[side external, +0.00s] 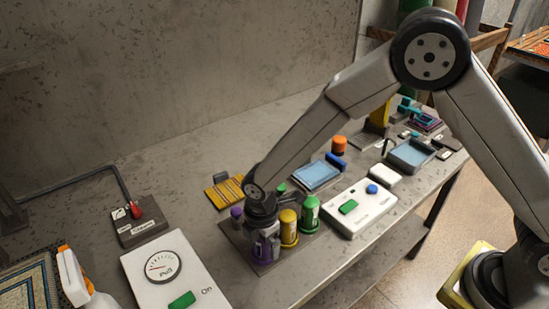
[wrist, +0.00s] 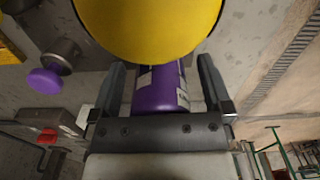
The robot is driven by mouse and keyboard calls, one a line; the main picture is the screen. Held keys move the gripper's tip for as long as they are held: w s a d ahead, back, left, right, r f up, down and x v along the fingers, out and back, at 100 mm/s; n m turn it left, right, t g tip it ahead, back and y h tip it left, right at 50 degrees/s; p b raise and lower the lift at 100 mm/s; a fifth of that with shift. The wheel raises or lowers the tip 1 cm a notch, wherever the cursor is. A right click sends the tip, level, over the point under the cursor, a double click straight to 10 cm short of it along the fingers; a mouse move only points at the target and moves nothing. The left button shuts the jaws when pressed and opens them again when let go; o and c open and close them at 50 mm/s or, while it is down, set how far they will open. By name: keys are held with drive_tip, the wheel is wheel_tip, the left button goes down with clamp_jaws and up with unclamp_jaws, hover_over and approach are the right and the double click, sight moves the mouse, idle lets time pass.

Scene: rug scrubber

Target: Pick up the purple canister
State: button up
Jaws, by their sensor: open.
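The purple canister (side external: 266,250) stands at the front left of a dark base plate (side external: 259,268) on the workbench. My gripper (side external: 262,222) is at its top, pointing down and partly hiding it. In the wrist view the purple canister (wrist: 160,92), with pale labels, lies between the two fingers of my gripper (wrist: 162,66). The fingers are apart, one on each side; I cannot tell whether either touches it. A yellow canister (side external: 288,228) stands close by and looms large in the wrist view (wrist: 150,22).
A green canister (side external: 309,213) stands right of the yellow one. A smaller purple-topped piece (side external: 237,212) is behind left. A gauge box (side external: 172,272), a red-switch box (side external: 138,225) and a white button box (side external: 357,205) surround the plate.

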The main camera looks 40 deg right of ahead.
clamp_jaws()
drive_tip(key=shift+r, duration=0.2)
idle(0.3)
drive_tip(key=shift+r, duration=1.4)
drive_tip(key=s+d+r, duration=0.5)
drive_tip(key=s+r, duration=0.4)
drive_tip(key=s, duration=0.4)
drive_tip(key=shift+d+r, duration=0.2)
drive_tip(key=shift+r, duration=0.2)
